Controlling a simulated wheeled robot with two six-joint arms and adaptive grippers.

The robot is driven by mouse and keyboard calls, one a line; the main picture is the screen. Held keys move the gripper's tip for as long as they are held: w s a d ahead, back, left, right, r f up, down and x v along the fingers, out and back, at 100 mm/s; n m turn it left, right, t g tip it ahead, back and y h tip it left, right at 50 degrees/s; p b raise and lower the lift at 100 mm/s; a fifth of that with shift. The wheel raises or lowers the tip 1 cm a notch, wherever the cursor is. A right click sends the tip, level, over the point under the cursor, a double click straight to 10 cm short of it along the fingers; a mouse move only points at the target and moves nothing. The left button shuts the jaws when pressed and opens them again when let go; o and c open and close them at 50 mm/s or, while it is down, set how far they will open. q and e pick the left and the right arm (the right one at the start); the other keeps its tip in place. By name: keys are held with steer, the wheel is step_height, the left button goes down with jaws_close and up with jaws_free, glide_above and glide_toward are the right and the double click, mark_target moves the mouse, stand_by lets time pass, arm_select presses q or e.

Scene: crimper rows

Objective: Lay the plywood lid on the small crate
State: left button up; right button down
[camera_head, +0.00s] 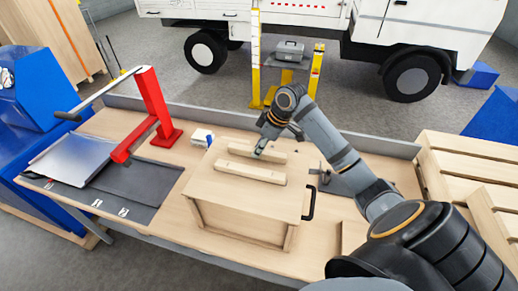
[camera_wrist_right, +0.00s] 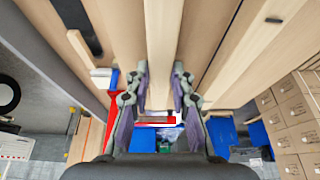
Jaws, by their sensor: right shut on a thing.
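The plywood lid (camera_head: 225,195) is a flat pale board with two raised wooden battens on top. It is over the small crate (camera_head: 243,225), covering its top. The crate's front side and corner posts show beneath the lid's front edge, and I cannot tell whether lid and crate touch all round. My right gripper (camera_head: 259,152) is shut on the lid's far batten (camera_head: 270,157). In the right wrist view my right gripper (camera_wrist_right: 160,92) has its fingers on both sides of the batten (camera_wrist_right: 161,40). My left gripper is not in view. The crate's inside is hidden.
A black handle (camera_head: 310,204) sticks out at the crate's right side. A red lever tool (camera_head: 155,115) and dark mat (camera_head: 125,192) are on the bench at left. A slatted wooden crate (camera_head: 470,165) stands at right. A small white-blue box (camera_head: 202,138) is behind the lid.

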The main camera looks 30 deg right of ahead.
steer(key=shift+f, duration=0.6)
stand_by(0.3)
steer(key=c, duration=1.1)
jaws_free()
steer(key=v, duration=1.1)
steer(key=shift+s+d, duration=0.1)
steer(key=shift+s+r, duration=0.1)
steer(key=shift+r, duration=0.4)
steer(key=shift+f, duration=0.1)
